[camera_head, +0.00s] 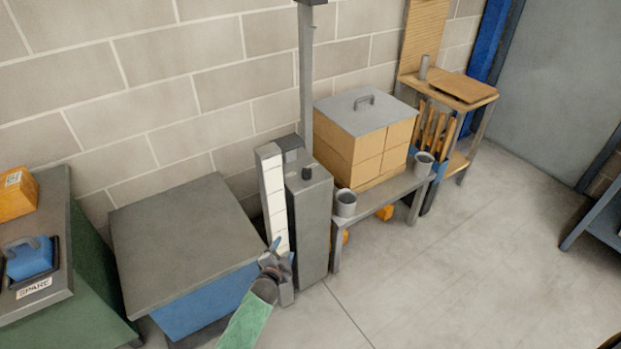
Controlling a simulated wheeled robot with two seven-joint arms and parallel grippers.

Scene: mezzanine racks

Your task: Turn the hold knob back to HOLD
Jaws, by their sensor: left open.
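A small dark knob (306,172) stands on top of a tall grey box (313,222) near the wall. It is too small to read which way it points, and no HOLD marking is legible. My left gripper (277,246) is open and empty. In the picture it is below and left of the knob, in front of a white segmented strip (274,200) on the box's left side. I cannot tell whether it touches the strip. My right gripper is not in view.
A dark-topped blue bin (185,240) stands left of the box. A bench (385,195) with stacked cartons (365,150) and two grey cups stands right. A grey post (306,70) rises behind the box. The floor (440,270) at front right is clear.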

